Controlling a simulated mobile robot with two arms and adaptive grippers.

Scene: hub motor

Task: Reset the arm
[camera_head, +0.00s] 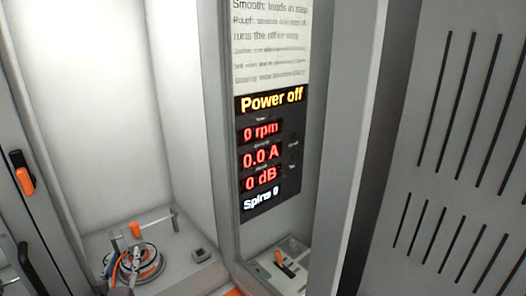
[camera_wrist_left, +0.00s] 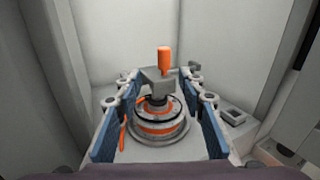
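My left gripper (camera_head: 120,272) shows only in part at the bottom left of the head view. In the left wrist view my left gripper (camera_wrist_left: 161,92) is open, its two blue-padded fingers apart with nothing gripped. Beyond and between the fingers sits a round hub motor (camera_wrist_left: 158,129) with orange rings, on a grey fixture. A grey clamp arm (camera_wrist_left: 154,82) with an upright orange handle (camera_wrist_left: 165,60) stands over its centre. The motor (camera_head: 148,264) and orange handle (camera_head: 136,230) also show in the head view. My right gripper is not in view.
A display panel (camera_head: 262,150) reads "Power off", 0 rpm, 0.0 A, 0 dB. Below it is a switch with an orange-tipped lever (camera_head: 284,264). Pale walls enclose the fixture; a slotted grey panel (camera_head: 450,150) stands at right. An orange-and-black handle (camera_head: 23,172) is at far left.

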